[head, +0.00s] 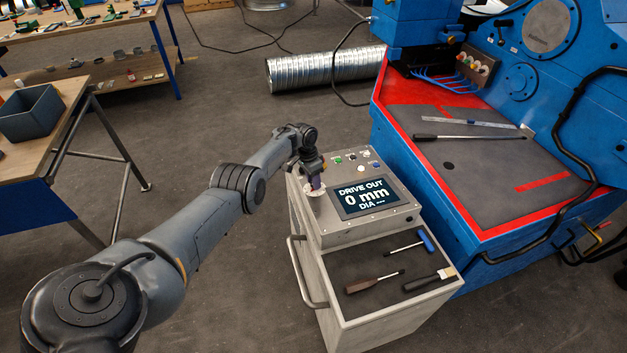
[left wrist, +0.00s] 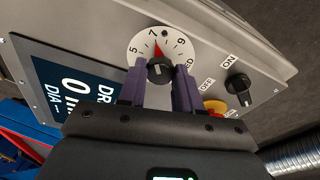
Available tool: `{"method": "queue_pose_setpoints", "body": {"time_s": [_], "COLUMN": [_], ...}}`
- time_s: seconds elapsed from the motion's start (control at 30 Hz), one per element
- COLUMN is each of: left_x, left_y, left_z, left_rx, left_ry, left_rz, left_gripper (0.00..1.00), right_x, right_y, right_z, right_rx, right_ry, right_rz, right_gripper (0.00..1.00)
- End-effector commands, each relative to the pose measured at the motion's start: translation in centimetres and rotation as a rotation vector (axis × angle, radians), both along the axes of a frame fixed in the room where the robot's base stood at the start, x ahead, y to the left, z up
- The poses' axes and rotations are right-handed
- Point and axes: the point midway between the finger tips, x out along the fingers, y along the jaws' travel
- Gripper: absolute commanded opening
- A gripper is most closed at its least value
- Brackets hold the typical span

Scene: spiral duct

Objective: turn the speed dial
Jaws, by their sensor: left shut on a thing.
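The speed dial (left wrist: 160,68) is a black knob on a round white scale plate with 5, 7 and 9 readable. Its red pointer stands close to the 7. In the head view the white plate (head: 309,190) shows only partly, at the left of the control panel, behind my gripper. My left gripper (head: 316,187) reaches down onto the dial. In the left wrist view its two purple fingers (left wrist: 160,82) stand on either side of the knob, shut on it. My right gripper is in neither view.
The panel's screen (head: 365,197) reads "DRIVE OUT 0 mm". An ON knob (left wrist: 239,88) and a red-and-yellow button (left wrist: 214,106) sit beside the dial. Tools lie on the cart's tray (head: 375,268). A blue machine (head: 480,250) stands close on the right.

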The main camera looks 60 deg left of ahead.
Motion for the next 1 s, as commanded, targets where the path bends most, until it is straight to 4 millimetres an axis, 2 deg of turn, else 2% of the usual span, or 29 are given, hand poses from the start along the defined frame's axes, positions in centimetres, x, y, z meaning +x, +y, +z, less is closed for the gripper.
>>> {"method": "queue_pose_setpoints", "body": {"time_s": [0.07, 0.1, 0.23, 0.27, 0.53, 0.67, 1.0], "left_x": [0.0, 0.0, 0.0, 0.0, 0.0, -0.1, -0.6], "left_y": [0.0, 0.0, 0.0, 0.0, 0.0, 0.1, 0.9], "left_z": [0.0, 0.0, 0.0, 0.0, 0.1, 0.8, 6.3], "left_rx": [0.0, 0.0, 0.0, 0.0, 0.0, 0.001, 0.002], "left_ry": [0.0, 0.0, 0.0, 0.0, 0.0, 0.0, 0.0], "left_rz": [0.001, 0.001, 0.001, 0.001, 0.001, 0.002, 0.001], "left_gripper": [0.03, 0.37, 0.56, 0.59, 0.59, 0.59, 0.59], "right_x": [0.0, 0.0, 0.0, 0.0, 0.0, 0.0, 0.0], "right_y": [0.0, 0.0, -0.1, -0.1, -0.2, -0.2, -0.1], "right_z": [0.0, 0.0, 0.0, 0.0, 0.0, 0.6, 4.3], "right_rx": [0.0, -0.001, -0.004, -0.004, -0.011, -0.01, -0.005], "right_ry": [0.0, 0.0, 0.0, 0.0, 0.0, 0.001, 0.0], "right_rz": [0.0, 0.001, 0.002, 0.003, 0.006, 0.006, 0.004], "right_gripper": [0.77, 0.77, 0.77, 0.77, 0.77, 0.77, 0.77]}}
